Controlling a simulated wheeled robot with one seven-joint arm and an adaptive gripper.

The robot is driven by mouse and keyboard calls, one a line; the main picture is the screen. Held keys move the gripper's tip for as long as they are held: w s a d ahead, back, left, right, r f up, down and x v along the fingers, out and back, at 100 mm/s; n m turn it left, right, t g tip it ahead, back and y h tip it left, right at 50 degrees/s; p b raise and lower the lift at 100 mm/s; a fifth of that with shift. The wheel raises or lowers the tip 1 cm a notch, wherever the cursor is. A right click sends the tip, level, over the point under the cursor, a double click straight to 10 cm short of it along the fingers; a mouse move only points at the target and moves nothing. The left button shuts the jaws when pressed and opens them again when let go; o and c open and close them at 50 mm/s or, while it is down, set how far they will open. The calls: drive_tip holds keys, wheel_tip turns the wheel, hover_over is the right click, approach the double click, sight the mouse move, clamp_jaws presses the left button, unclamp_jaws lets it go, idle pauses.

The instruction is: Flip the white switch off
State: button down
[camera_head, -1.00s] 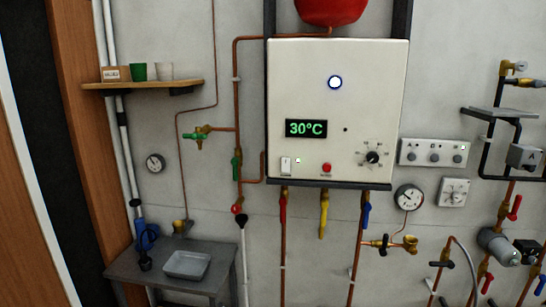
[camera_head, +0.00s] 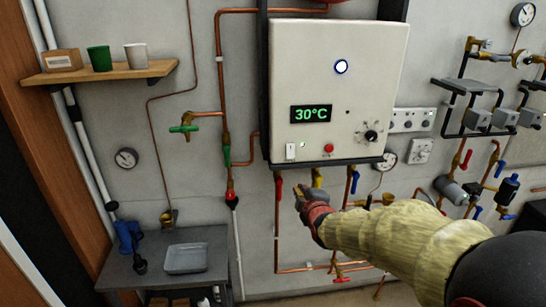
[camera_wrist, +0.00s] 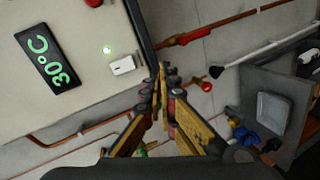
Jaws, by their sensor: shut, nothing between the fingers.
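The white switch (camera_head: 290,151) is a small rocker at the lower left of the white boiler panel, left of a red button. It also shows in the wrist view (camera_wrist: 122,65), with a lit green lamp (camera_wrist: 107,50) beside it. My gripper (camera_head: 299,193) is shut and empty. It is below the panel's bottom edge, a little below and to the right of the switch, and apart from it. In the wrist view its fingertips (camera_wrist: 160,70) are close together, beside the panel edge. The switch's rocker position is too small to tell.
The boiler (camera_head: 340,70) shows 30°C, with a knob (camera_head: 371,136) at lower right. Pipes and valves hang below it, near my gripper. A shelf (camera_head: 100,72) with cups is at left, above a grey table (camera_head: 200,245) with a tray (camera_head: 185,258).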

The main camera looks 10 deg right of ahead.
sight(291, 157)
drive_tip(key=r+n+t, duration=0.1)
drive_tip(key=r, duration=0.1)
drive_tip(key=w+r+n, duration=0.1)
drive_tip(key=r+n, duration=0.1)
drive_tip(key=shift+r+t, duration=0.2)
drive_tip(key=shift+t, duration=0.2)
drive_tip(key=shift+d, duration=0.1)
drive_tip(key=w+p, duration=0.1)
drive_tip(key=w, duration=0.3)
drive_tip(key=w+f+p, duration=0.1)
drive_tip(key=w, duration=0.4)
drive_tip(key=w+f+p, duration=0.1)
drive_tip(key=w, duration=0.3)
drive_tip(key=shift+w+f, duration=0.1)
drive_tip(key=shift+w, duration=0.3)
drive_tip(key=shift+f+b, duration=0.1)
drive_tip(key=shift+b, duration=0.25)
